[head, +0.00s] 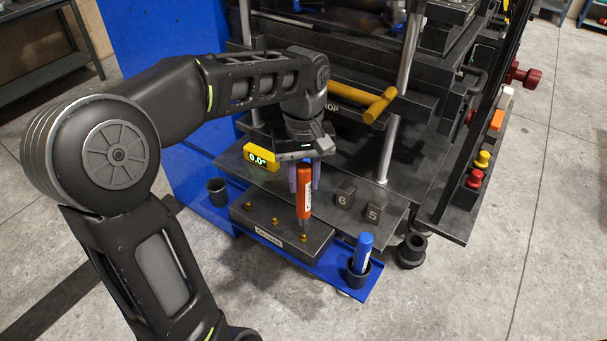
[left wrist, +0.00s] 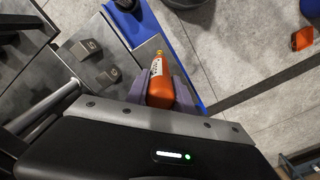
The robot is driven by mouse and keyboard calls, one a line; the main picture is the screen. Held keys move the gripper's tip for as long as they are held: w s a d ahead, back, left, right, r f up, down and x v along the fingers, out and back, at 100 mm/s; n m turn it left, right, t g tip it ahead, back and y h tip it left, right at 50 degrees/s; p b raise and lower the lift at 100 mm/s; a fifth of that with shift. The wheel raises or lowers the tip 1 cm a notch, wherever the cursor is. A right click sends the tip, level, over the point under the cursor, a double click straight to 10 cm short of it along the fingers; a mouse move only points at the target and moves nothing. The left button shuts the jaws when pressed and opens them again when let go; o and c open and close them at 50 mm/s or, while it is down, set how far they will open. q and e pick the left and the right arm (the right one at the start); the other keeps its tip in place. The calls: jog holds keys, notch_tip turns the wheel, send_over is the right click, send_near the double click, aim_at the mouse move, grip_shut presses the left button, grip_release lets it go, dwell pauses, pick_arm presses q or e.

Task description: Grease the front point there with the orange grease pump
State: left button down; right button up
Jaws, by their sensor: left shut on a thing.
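The orange grease pump (head: 304,198) hangs upright, nozzle down, in my left gripper (head: 304,180). The gripper's purple fingers are shut on its upper body. In the left wrist view the pump (left wrist: 160,82) sits between the fingers (left wrist: 160,88). A dark grease block (head: 275,238) carries several brass grease points in a row. The nozzle is right over the point nearest the camera, the front point (head: 303,238); I cannot tell whether they touch. My right gripper is not in view.
A blue pump (head: 362,252) stands in a cup at the right end of the blue tray (head: 335,276). An empty dark cup (head: 217,190) is at the left end. Weights marked 6 (head: 344,196) and 5 (head: 373,211) sit on the press plate behind. A yellow handle (head: 378,106) juts out above.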

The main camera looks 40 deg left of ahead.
aim_at(303, 197)
pick_arm(q)
jog(key=shift+f+b, duration=1.2)
jog(key=shift+f, duration=0.8)
jog(key=shift+f+b, duration=0.4)
jog(key=shift+f, duration=0.1)
jog(key=shift+s+d+f, duration=0.1)
jog(key=shift+s+f, duration=0.05)
jog(key=shift+f, duration=0.05)
dwell(0.6)
jog(key=shift+r, duration=0.15)
notch_tip(303, 197, up, 5)
jog(key=p, duration=0.4)
jog(key=shift+r, duration=1)
jog(key=shift+f, duration=0.1)
